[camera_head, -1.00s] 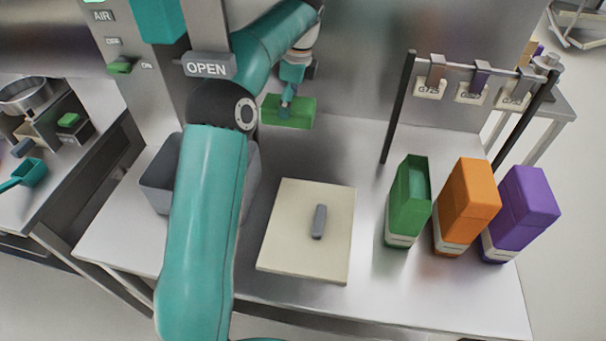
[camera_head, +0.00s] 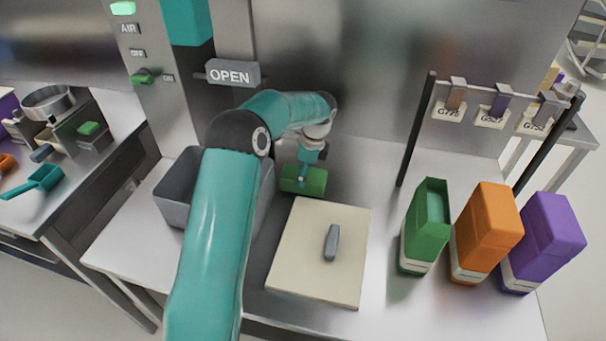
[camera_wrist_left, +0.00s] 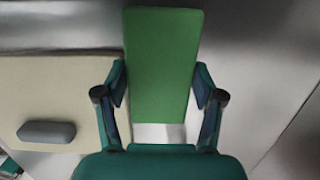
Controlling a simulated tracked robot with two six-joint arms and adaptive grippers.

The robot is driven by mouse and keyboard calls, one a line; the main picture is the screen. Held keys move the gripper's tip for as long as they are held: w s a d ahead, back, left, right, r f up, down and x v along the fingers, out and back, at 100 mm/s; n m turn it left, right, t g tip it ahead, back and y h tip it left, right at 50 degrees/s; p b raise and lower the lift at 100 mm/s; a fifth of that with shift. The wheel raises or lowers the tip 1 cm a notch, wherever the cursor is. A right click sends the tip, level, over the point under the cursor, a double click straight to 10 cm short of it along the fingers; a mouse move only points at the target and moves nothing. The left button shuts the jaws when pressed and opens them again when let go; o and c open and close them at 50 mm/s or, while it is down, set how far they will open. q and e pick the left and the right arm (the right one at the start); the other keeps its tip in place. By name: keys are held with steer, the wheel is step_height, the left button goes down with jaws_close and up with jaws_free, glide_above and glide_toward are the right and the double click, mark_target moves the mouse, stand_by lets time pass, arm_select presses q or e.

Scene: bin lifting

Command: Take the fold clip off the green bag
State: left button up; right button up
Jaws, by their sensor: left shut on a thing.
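A green bag (camera_head: 427,228) stands upright at the right of the table, with a recessed-looking top and a pale band near its base. I cannot make out a fold clip on it. My left gripper (camera_head: 304,178) points down behind the cream board, well left of that bag. It is shut on a green bag-like block (camera_head: 291,186). In the left wrist view the block (camera_wrist_left: 163,65) sits between the two fingers of my left gripper (camera_wrist_left: 160,98), a pale patch at its near end. I cannot tell whether the block touches the table. My right gripper is not in view.
A cream board (camera_head: 300,265) with a grey handle (camera_head: 331,243) lies mid-table. A grey bin (camera_head: 172,190) is partly behind my arm. Orange (camera_head: 485,235) and purple (camera_head: 545,240) bags stand at right. Tagged clips (camera_head: 500,102) hang on a rack. Table between board and green bag is clear.

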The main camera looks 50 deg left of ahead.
arm_select(q)
steer(key=shift+f, duration=0.5)
steer(key=o, duration=1.3)
